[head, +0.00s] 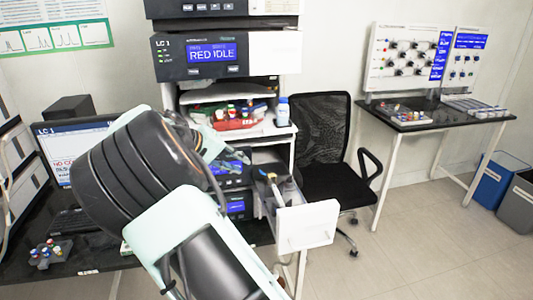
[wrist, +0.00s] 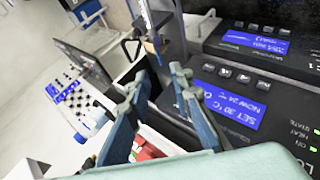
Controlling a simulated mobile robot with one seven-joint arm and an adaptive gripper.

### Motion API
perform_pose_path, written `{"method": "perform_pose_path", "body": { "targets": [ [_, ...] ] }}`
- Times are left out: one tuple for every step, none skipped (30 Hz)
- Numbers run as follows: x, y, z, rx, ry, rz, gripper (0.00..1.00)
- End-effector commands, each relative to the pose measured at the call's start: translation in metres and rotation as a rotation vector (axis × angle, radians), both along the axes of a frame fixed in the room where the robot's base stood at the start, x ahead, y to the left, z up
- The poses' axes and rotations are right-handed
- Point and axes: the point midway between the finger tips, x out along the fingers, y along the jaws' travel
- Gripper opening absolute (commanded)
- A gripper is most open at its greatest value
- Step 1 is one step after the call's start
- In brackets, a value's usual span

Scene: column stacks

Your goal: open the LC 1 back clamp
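The LC 1 stack (head: 197,57) stands left of centre in the head view, with a compartment drawer (head: 306,226) pulled out from its lower part. In the drawer is a small fitting with a yellow-orange part (head: 271,177); I cannot tell whether its clamp is open or closed. In the wrist view a slim upright holder with a brownish part (wrist: 152,46) stands just beyond my fingertips. My gripper (wrist: 158,82) is open and empty, its two teal fingers apart. The gripper is mostly hidden behind my arm in the head view, so I cannot tell which clamp is the back one.
Module displays (wrist: 230,103) stand close to the right of my fingers in the wrist view. A black chair (head: 325,130) stands right of the drawer.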

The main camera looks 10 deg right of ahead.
Motion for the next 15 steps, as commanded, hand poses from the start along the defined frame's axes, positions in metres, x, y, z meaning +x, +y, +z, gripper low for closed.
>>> {"method": "perform_pose_path", "body": {
  "targets": [
    [0.001, 0.002, 0.003, -0.010, 0.003, 0.003, 0.21],
    [0.002, 0.002, 0.003, -0.014, 0.003, 0.004, 0.21],
    [0.003, 0.001, 0.001, -0.017, 0.003, 0.004, 0.21],
    [0.004, 0.000, -0.001, -0.018, 0.003, 0.005, 0.21],
    [0.005, -0.002, -0.003, -0.018, 0.003, 0.005, 0.21],
    [0.007, -0.005, -0.006, -0.018, 0.005, 0.003, 0.21],
    [0.008, -0.009, -0.009, -0.019, 0.005, 0.002, 0.21],
    [0.010, -0.012, -0.012, -0.019, 0.005, 0.002, 0.21],
    [0.012, -0.017, -0.016, -0.019, 0.005, 0.002, 0.21],
    [0.014, -0.021, -0.020, -0.019, 0.006, 0.001, 0.21],
    [0.017, -0.025, -0.024, -0.019, 0.006, 0.001, 0.21],
    [0.019, -0.030, -0.029, -0.019, 0.006, 0.001, 0.21],
    [0.022, -0.034, -0.033, -0.018, 0.006, 0.002, 0.21],
    [0.024, -0.038, -0.037, -0.018, 0.006, 0.002, 0.21],
    [0.027, -0.043, -0.041, -0.018, 0.005, 0.001, 0.21]
  ]
}}
